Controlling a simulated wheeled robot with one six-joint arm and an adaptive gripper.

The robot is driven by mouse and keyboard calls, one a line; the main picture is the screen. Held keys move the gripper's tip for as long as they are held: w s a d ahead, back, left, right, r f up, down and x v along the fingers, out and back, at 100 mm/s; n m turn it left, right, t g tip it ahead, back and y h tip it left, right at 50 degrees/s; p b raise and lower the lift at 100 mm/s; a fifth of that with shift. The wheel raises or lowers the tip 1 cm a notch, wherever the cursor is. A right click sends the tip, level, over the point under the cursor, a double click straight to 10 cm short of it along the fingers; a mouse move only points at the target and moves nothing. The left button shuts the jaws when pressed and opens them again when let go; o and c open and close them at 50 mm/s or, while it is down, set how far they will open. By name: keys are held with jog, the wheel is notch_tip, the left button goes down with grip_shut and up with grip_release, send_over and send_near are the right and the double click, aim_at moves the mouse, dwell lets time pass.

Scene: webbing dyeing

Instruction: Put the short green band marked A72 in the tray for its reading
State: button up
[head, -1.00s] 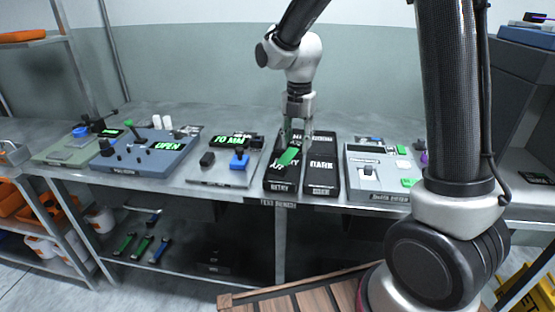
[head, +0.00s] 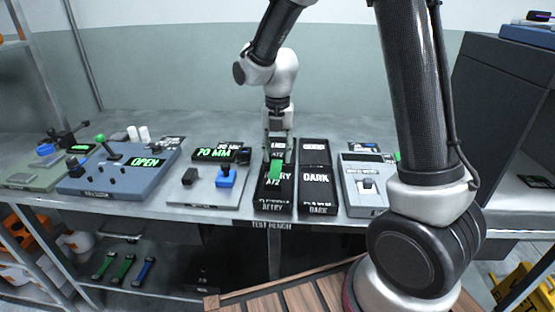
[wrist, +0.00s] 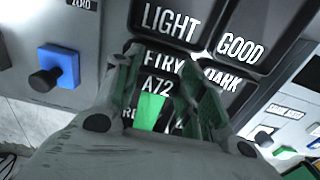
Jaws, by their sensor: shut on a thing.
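The short green band (head: 275,169) hangs at my gripper (head: 278,153), over the left column of black trays. It also shows as a green strip (wrist: 150,112) between the fingers of my gripper (wrist: 162,70) in the wrist view. My gripper is shut on it. White "A72" lettering shows just above the strip there. The left column has a tray marked LIGHT (wrist: 167,22) at the back and lettering like RETRY at the front, partly covered. The right column has trays marked GOOD (wrist: 238,46) and DARK (head: 317,180). I cannot tell whether the band touches a tray.
Left of the trays stands a grey gauge (head: 205,197) with a blue block and a display like "70 MM". Farther left is a blue-grey device (head: 115,178) reading OPEN. A grey device (head: 362,200) stands right of the trays. Several bands (head: 123,267) lie on the lower shelf.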

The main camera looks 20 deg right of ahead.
aim_at(278, 160)
notch_tip(278, 160, down, 3)
jog(key=shift+r, duration=0.2)
jog(key=shift+f, duration=0.35)
jog(key=shift+s+f, duration=0.1)
jog(key=shift+f, duration=0.1)
jog(key=o, duration=1.1)
jog(key=shift+f, duration=0.15)
